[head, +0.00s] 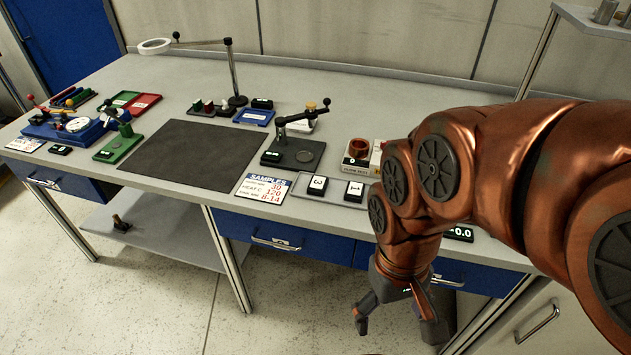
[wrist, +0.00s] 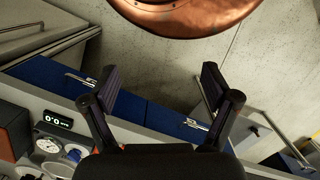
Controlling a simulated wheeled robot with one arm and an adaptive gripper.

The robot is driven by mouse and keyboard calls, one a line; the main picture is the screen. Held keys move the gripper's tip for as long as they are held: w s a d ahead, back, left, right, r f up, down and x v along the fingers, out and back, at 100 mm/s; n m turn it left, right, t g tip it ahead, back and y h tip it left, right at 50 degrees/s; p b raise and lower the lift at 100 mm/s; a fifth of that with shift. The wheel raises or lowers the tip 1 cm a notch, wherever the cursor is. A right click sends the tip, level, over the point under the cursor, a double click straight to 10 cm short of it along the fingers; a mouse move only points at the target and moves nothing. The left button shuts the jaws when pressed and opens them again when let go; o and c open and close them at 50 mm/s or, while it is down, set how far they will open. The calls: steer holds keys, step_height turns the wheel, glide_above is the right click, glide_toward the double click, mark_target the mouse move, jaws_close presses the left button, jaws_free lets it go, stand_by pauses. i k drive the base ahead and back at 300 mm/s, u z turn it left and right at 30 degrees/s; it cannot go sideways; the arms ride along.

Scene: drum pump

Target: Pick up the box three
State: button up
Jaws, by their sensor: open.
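A small black box with a white label reading 3 (head: 317,185) stands on a grey tray (head: 335,194) near the bench's front edge in the head view. Beside it on the right is a similar box labelled 1 (head: 354,190). My gripper (head: 392,322) hangs in front of the bench, below the top, to the right of both boxes. It is open and empty; its two spread fingers also show in the wrist view (wrist: 160,95). The box three does not show in the wrist view.
The bench top (head: 160,85) carries a dark mat (head: 190,153), a black stand (head: 293,153) behind the tray, and a samples card (head: 264,187) left of it. Blue drawers with handles (head: 276,243) run below the front edge. My arm hides the bench's right part.

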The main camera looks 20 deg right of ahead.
mark_target(317, 185)
steer(key=z, duration=0.05)
steer(key=k, duration=1.1)
steer(key=u, duration=1.4)
steer(key=i, duration=1.8)
steer(key=z, duration=0.9)
steer(key=i, duration=0.6)
steer(key=z, duration=0.8)
